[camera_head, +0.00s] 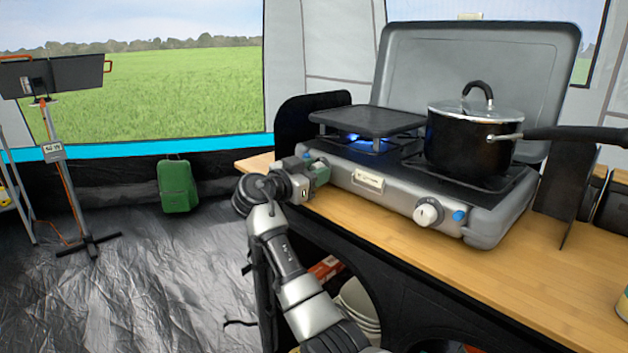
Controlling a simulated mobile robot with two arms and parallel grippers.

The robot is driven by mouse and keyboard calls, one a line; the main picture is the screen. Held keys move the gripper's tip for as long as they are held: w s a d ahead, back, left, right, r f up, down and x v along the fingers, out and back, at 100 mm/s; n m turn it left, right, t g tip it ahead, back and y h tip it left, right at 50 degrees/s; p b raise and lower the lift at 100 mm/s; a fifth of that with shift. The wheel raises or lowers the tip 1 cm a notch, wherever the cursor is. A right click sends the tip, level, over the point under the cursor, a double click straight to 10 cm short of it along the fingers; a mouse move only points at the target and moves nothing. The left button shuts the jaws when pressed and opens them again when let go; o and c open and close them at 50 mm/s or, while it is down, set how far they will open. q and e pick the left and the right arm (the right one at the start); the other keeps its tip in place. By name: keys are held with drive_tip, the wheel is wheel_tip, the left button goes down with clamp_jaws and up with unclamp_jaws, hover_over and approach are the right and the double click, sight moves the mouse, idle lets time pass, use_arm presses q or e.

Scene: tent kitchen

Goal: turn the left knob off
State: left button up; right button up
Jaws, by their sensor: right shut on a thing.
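The grey camping stove (391,185) stands on the wooden counter with its lid up. A blue flame (369,143) burns under the griddle plate on the left burner. My right gripper (318,169) is at the stove's front left corner, where the left knob sits. Its jaws are shut on the left knob, which is mostly hidden behind the gripper. The white right knob (428,212) is in plain view on the front right, with a blue button beside it. My left gripper is not in view.
A black pot (466,145) with a glass lid stands on the right burner, its long handle reaching right. The black griddle plate (367,120) covers the left burner. The wooden counter (470,265) is bare in front of the stove.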

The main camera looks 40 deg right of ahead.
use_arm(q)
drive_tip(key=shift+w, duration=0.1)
use_arm(e)
drive_tip(key=o, duration=0.6)
drive_tip(key=shift+o, duration=0.2)
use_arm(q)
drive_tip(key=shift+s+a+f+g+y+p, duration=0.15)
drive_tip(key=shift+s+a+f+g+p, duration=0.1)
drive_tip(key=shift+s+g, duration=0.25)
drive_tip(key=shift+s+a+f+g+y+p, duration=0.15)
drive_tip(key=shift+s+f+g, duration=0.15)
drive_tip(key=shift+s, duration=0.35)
use_arm(e)
drive_tip(key=s+a, duration=0.1)
drive_tip(key=a, duration=1)
drive_tip(key=shift+s, duration=0.2)
drive_tip(key=shift+d+f, duration=0.1)
